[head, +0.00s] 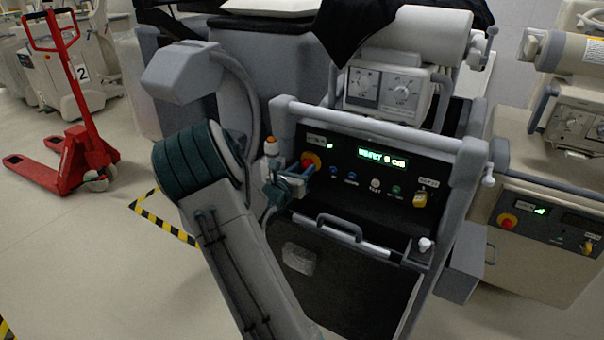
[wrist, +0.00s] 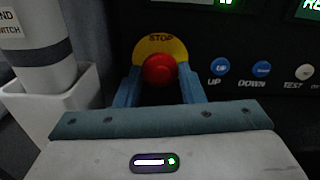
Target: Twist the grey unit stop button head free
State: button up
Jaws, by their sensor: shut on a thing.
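The grey unit (head: 455,215) stands in the middle of the head view, with a black control panel (head: 345,183) on its front. Its red stop button head (wrist: 158,70) sits on a yellow disc marked STOP (wrist: 160,45) in the wrist view. In the head view the stop button (head: 309,161) is partly covered by my gripper. My gripper (wrist: 159,85) reaches to the panel, its two blue fingers on the left and right of the red head. It is shut on the head, which is still against the yellow disc.
Blue UP (wrist: 219,66) and DOWN (wrist: 261,69) buttons and a TEST button lie right of the stop button. A white holder (wrist: 55,100) with a grey cylinder stands close on the left. A bar handle (head: 340,228) crosses below the panel. A beige unit (head: 550,220) stands at right.

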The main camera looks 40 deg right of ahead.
jog(key=m+b, duration=0.4)
jog(key=shift+f+b, duration=0.2)
jog(key=shift+b, duration=0.2)
jog(key=shift+r+m+b, duration=0.15)
jog(key=shift+m+b, duration=0.35)
jog(key=shift+b, duration=0.1)
jog(key=o, duration=1)
jog(key=shift+r, duration=0.1)
jog(key=shift+a, duration=0.1)
jog(key=p+v, duration=0.1)
jog(key=v, duration=1.2)
jog(key=shift+s+a, duration=0.2)
jog(key=shift+a, duration=0.1)
